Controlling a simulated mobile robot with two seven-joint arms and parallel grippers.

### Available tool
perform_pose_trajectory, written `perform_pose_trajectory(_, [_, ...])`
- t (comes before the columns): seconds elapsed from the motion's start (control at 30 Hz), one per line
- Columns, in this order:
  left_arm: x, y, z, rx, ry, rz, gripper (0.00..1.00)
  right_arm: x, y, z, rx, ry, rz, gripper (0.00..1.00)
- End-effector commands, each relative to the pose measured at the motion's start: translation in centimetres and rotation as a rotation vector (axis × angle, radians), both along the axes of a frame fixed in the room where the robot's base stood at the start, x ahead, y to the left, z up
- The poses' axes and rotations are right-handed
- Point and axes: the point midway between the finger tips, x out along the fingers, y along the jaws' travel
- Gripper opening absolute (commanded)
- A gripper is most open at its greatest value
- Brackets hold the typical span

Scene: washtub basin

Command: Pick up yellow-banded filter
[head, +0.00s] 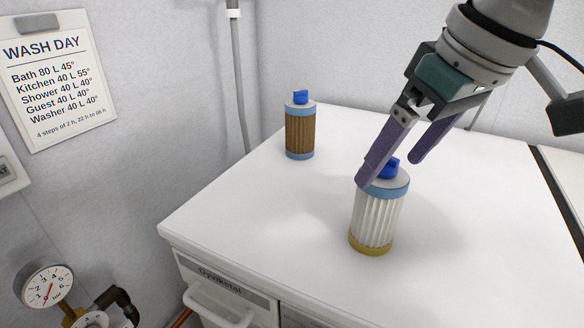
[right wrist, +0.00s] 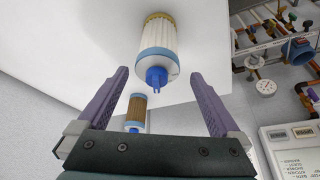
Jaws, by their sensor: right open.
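The yellow-banded filter (head: 376,220) stands upright on the white top, with white pleats, a yellow band at its base, a blue band above and a blue knob on top. It also shows in the right wrist view (right wrist: 158,38), ahead of the fingers. My right gripper (head: 392,168) is open and empty above it, its purple fingers near the knob; one finger partly hides the filter's top. In the right wrist view the open fingers (right wrist: 160,85) stand to either side of the knob, with nothing between them gripped. My left gripper is not in view.
A brown-pleated filter (head: 300,130) with blue bands stands farther back on the white top (head: 240,205). A pressure gauge (head: 45,287) and pipes are at the lower left. A wall sign (head: 57,80) hangs at the upper left.

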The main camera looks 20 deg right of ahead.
Motion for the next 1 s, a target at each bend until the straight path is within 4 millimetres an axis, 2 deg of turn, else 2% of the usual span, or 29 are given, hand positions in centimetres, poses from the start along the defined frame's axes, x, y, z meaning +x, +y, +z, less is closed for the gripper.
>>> perform_pose_trajectory(0.2, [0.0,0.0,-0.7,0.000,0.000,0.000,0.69,1.3,-0.1,-3.3,0.002,0.001,0.000,1.00])
perform_pose_trajectory(0.3, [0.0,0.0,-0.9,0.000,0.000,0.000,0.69,1.7,-0.1,-4.3,0.001,0.000,0.001,1.00])
perform_pose_trajectory(0.57, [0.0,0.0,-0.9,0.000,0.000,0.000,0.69,1.8,-0.1,-4.5,-0.001,-0.001,0.002,1.00])
perform_pose_trajectory(1.0, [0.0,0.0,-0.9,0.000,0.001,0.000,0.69,1.8,-0.1,-4.5,-0.001,-0.001,0.002,0.53])
